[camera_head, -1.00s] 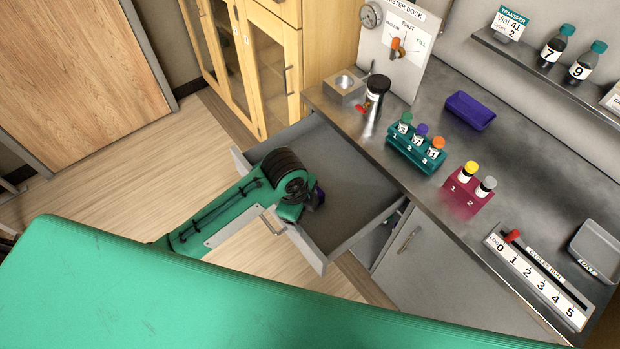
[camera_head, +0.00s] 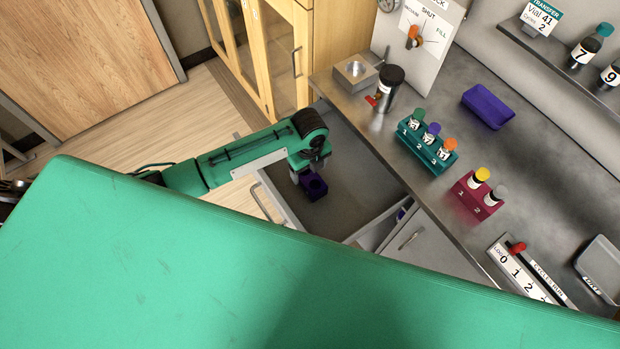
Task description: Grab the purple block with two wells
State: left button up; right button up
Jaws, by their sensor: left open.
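A dark purple block (camera_head: 314,187) with a round well showing in its top lies in the open grey drawer, near the drawer's front. Part of it is hidden by my left gripper (camera_head: 306,170), so I cannot count its wells. The left gripper is open and points down into the drawer, right at the block. I cannot tell if the fingers touch it or stand around it. My right gripper is not in view.
The open drawer (camera_head: 355,195) is otherwise bare. On the counter stand a teal vial rack (camera_head: 426,152), a magenta rack (camera_head: 474,202), a purple tray (camera_head: 488,106) and a black-capped jar (camera_head: 386,90). A wooden cabinet (camera_head: 285,60) stands behind the drawer.

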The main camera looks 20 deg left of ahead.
aim_at(310, 177)
pick_arm(q)
jog(key=shift+f, duration=0.4)
notch_tip(310, 177, down, 4)
jog(key=shift+p, duration=1)
jog(key=shift+f, duration=0.45)
jog(key=shift+w+r, duration=0.1)
jog(key=c, duration=1.5)
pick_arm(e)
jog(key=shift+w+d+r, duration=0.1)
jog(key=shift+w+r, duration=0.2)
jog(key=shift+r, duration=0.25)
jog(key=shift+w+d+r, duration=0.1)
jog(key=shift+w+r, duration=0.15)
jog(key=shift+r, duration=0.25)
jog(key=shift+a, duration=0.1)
